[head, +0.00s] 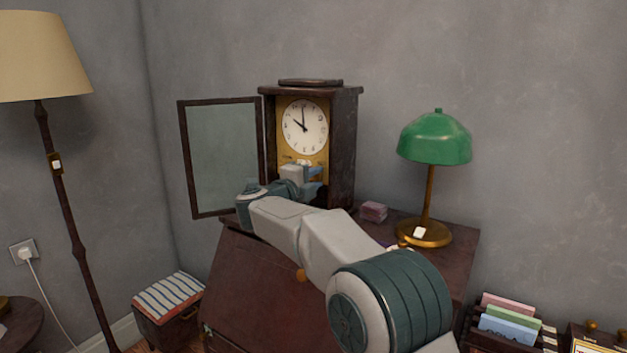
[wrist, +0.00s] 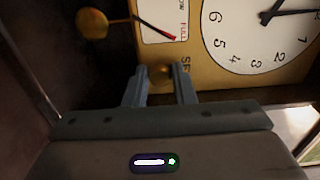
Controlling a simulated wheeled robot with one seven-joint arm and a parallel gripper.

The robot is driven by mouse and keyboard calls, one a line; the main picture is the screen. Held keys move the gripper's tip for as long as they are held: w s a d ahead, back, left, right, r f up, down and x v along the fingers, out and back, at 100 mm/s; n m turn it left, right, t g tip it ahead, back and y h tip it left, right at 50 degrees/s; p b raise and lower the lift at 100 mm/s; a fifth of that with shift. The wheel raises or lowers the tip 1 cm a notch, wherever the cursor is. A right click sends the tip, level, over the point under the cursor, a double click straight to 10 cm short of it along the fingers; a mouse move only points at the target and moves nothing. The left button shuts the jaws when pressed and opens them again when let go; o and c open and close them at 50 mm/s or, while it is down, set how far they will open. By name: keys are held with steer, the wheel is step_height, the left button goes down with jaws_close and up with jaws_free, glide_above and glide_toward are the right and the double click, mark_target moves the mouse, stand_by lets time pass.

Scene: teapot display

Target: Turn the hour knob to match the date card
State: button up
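The clock (head: 318,120) stands on the desk with its glass door (head: 224,155) swung open to the left. Its white dial (head: 304,126) shows a hand near ten and one near twelve; part of the dial shows sideways in the wrist view (wrist: 262,30). A small brass knob (wrist: 160,73) sits on the gold face plate, beside partly hidden lettering starting "SE". In the head view my arm hides the lower clock. I cannot make out a date card.
A gauge (wrist: 163,18) marked "FULL" and a brass pendulum bob (wrist: 92,23) are close to my gripper. A floor lamp (head: 62,190) stands at left.

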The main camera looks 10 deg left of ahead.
steer(key=shift+s, duration=0.1)
steer(key=b+v, duration=0.1)
steer(key=v, duration=1.2)
steer(key=shift+s+a, duration=0.2)
steer(key=shift+s, duration=0.1)
steer(key=w+d+r+n+t+y+p, duration=0.2)
steer(key=w+d+r+n+y+p, duration=0.15)
steer(key=d+r+n+y, duration=0.35)
steer(key=s+d+n+g+y+p, duration=0.2)
steer(key=d+n+g+y, duration=0.15)
steer(key=n, duration=0.45)
steer(key=s+d+f+n+g+h+p, duration=0.2)
steer(key=s+d+f+g, duration=0.4)
steer(key=s+d+f, duration=0.3)
steer(key=s+d+f+n+g+h+p, duration=0.2)
steer(key=s+d+f+g, duration=0.4)
steer(key=s+d, duration=1.2)
step_height(320, 180, down, 3)
steer(key=s+n+p, duration=0.1)
steer(key=s+n, duration=0.1)
steer(key=shift+d+f+n+g+h, duration=0.15)
steer(key=shift+d+n+g+h, duration=0.15)
steer(key=shift+g+h, duration=0.05)
